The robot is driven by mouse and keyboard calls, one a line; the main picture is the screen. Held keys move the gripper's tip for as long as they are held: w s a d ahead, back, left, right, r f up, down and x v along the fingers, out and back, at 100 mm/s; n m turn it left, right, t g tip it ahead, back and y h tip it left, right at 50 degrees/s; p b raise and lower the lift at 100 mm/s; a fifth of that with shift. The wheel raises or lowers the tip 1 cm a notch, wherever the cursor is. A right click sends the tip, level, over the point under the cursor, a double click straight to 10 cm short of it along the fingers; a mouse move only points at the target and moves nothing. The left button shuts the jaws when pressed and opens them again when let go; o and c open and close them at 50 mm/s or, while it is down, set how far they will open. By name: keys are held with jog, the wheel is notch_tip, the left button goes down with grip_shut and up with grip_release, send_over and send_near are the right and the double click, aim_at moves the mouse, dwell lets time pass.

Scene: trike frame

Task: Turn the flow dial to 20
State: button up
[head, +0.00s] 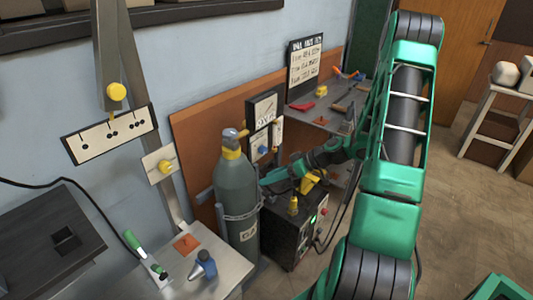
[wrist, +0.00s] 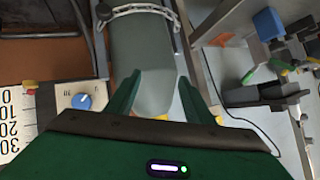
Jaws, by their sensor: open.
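The flow dial is a blue round knob (wrist: 83,101) on a pale plate at the left of the wrist view. A large printed scale (wrist: 12,118) beside it reads 0, 10, 20 and 30. The knob's setting is too small to read. In the head view the blue knob (head: 262,149) shows small, below a gauge panel (head: 263,108) behind the gas cylinder. My gripper (wrist: 159,77) is open and empty, its green fingers pointing at the grey-green cylinder (wrist: 146,55). The dial lies left of the left finger, apart from it. In the head view my gripper (head: 266,180) is beside the cylinder, partly hidden.
The chained cylinder (head: 237,190) stands close to my gripper. A black box (head: 300,225) with lit buttons is below my arm. A metal table (head: 215,270) with a green-handled clamp is at the front left. A shelf (head: 315,120) with tools is behind.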

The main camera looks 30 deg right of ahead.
jog(key=w+d+f+m+t, duration=0.1)
jog(key=w+d+t, duration=0.3)
jog(key=t, duration=0.1)
jog(key=m+t+h, duration=0.2)
jog(key=m+t, duration=0.1)
jog(key=t, duration=0.2)
send_near(266, 150)
jog(key=x, duration=0.9)
jog(key=shift+a, duration=0.3)
jog(key=shift+w, duration=0.1)
jog(key=c, duration=1)
jog(key=shift+d, duration=0.1)
jog(key=shift+c, duration=0.2)
